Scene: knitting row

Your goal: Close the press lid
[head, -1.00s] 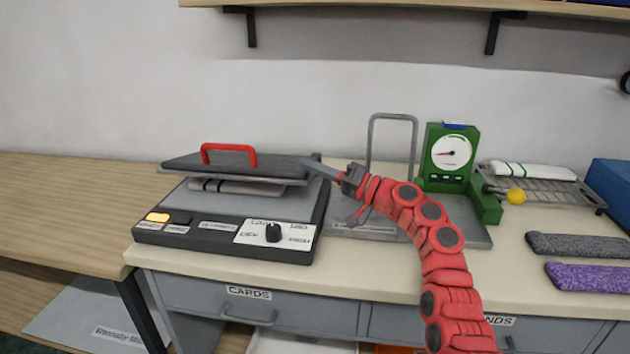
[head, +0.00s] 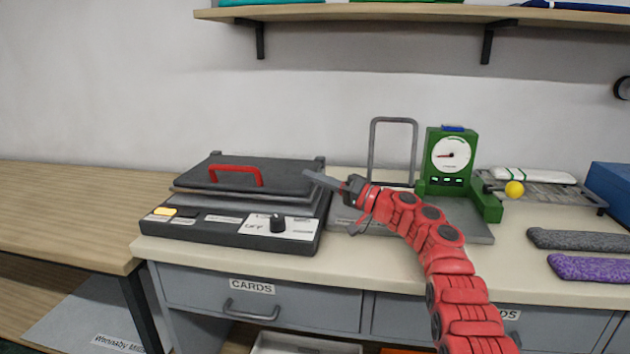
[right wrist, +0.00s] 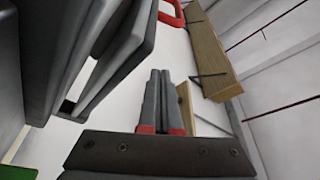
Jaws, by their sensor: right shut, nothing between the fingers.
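The press (head: 228,233) stands on the left part of the bench, with a lit orange button and a dark knob on its front panel. Its dark grey lid (head: 290,180) has a red handle (head: 236,170) and lies low and nearly flat over the base. I cannot tell whether it is fully seated. The lid's slab (right wrist: 125,55) and handle (right wrist: 172,12) also show in the right wrist view. My right gripper (head: 308,174) is shut and empty, its fingertips at the lid's right edge; contact is unclear. Its closed fingers show in the right wrist view (right wrist: 158,85). My left gripper is out of view.
Right of the press stand a grey plate with an upright wire frame (head: 393,122) and a green dial gauge (head: 450,160). A wire rack (head: 560,190) and grey and purple pads (head: 590,268) lie further right. A shelf (head: 400,14) hangs above.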

